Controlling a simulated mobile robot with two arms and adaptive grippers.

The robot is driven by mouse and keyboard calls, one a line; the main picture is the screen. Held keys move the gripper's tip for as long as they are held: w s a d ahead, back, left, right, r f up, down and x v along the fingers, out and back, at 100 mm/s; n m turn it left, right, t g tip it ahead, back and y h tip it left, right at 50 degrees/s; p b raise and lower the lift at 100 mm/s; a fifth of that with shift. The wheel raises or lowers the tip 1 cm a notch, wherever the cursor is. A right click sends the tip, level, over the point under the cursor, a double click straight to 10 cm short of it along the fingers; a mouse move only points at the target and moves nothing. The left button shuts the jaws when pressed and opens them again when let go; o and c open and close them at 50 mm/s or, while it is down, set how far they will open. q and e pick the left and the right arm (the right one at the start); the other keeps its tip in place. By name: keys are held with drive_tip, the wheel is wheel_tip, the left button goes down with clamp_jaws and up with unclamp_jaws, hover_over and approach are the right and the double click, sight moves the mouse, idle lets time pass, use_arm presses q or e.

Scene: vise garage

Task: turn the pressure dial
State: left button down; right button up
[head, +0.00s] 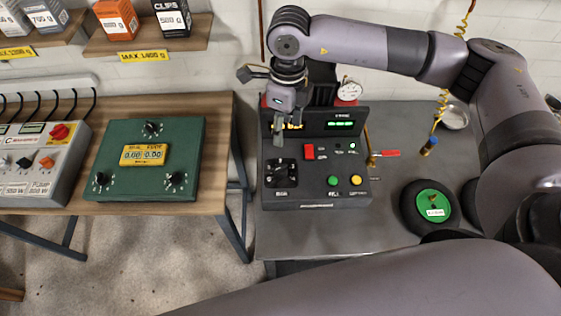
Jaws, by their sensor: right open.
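A dark control console (317,196) stands on the grey metal table. A black dial (281,173) sits on the left of its sloped face; the label below it is too small to read, so I cannot tell for sure that it is the pressure dial. My right gripper (279,138) points down in front of the console's upright panel, just above the dial in the picture. It is open and empty and appears apart from the dial. It partly hides the left display. My left gripper is not in view.
The console also bears a red switch (309,151), a green button (333,181) and a yellow button (356,180). A round gauge (349,90) shows behind it. Right are a red-handled valve (385,154) and a black wheel (409,209). A green knobbed box (146,188) stands left.

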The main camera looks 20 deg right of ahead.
sight(282, 166)
drive_tip(key=f+p, duration=0.1)
drive_tip(key=f, duration=0.4)
drive_tip(key=f+p, duration=0.2)
drive_tip(key=f, duration=0.3)
drive_tip(key=s+f+p, duration=0.1)
drive_tip(key=f, duration=0.4)
drive_tip(key=shift+a+f+p, duration=0.3)
drive_tip(key=shift+a, duration=0.1)
drive_tip(key=shift+w+f, duration=0.1)
drive_tip(key=shift+f, duration=0.3)
drive_tip(key=shift+c, duration=0.3)
drive_tip(key=c, duration=1.1)
